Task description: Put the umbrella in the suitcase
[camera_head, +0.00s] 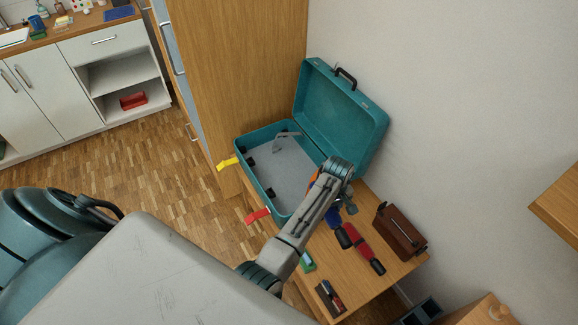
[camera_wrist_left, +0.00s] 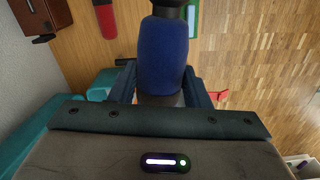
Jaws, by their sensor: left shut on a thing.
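A blue rounded object with a dark end, which looks like the folded umbrella (camera_head: 333,219), is partly hidden by my left arm. My left gripper (camera_head: 344,206) is over the tabletop, just right of the suitcase. In the left wrist view the blue umbrella (camera_wrist_left: 164,55) lies between the fingers of my left gripper (camera_wrist_left: 163,88), which is shut on it. The teal suitcase (camera_head: 250,184) stands open, lid against the wall, with a grey lining. My arm hides its right front corner. My right gripper is not in view.
A red and black object (camera_head: 360,243) lies beside the umbrella, with a brown bag (camera_head: 401,230) right of it. A green item (camera_head: 307,262) is near the table's front edge. Yellow (camera_head: 228,163) and red (camera_head: 258,215) tabs stick out at the suitcase's front. A tall wooden cabinet (camera_head: 240,70) stands behind.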

